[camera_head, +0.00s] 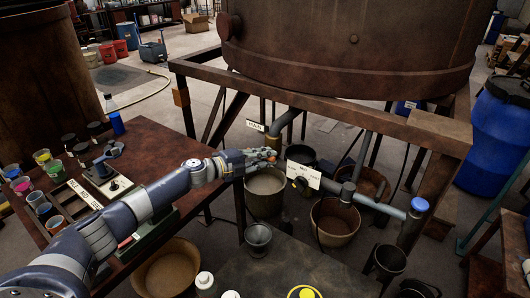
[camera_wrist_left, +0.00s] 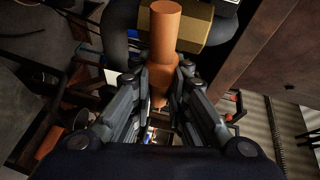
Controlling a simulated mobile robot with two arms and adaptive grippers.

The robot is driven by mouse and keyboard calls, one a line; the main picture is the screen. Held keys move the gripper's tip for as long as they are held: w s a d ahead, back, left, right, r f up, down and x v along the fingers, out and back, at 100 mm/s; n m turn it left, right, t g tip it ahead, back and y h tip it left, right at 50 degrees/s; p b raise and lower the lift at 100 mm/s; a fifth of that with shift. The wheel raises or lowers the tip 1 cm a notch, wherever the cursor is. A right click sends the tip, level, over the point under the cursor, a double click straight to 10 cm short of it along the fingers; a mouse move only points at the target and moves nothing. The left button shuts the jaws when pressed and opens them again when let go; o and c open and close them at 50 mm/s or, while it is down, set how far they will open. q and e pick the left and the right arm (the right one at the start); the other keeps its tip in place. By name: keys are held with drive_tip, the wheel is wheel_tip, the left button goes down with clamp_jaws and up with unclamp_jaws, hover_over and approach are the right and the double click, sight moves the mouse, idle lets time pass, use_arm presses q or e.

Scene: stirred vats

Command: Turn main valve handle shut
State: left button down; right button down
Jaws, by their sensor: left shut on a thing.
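The main valve is on the dark pipe (camera_head: 287,120) under the big rusty vat, beside a small white label (camera_head: 255,126) that seems to read MAIN. My left gripper (camera_head: 264,157) reaches in from the left, just below the label. In the left wrist view my left gripper (camera_wrist_left: 163,84) is shut on the orange-brown valve handle (camera_wrist_left: 165,35), whose round bar stands up between the two fingers. A brass-coloured block (camera_wrist_left: 205,28) lies behind the handle. The fingers hide part of the handle in the head view. My right gripper is not in view.
A second white label (camera_head: 303,176) hangs on the pipe right of the gripper. Buckets (camera_head: 265,192) stand on the floor below. A brown table (camera_head: 150,140) with paint pots lies under my left arm. The vat's brown frame (camera_head: 320,110) crosses above the pipes.

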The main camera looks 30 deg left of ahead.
use_arm(q)
drive_tip(key=shift+s+f+m, duration=0.1)
drive_tip(key=shift+f+m, duration=0.15)
drive_tip(key=shift+m, duration=0.15)
drive_tip(key=c, duration=1.5)
unclamp_jaws()
drive_tip(key=shift+c, duration=0.2)
drive_tip(key=shift+r, duration=0.1)
drive_tip(key=v, duration=1.2)
drive_tip(key=shift+r, duration=0.2)
drive_tip(key=shift+d, duration=0.15)
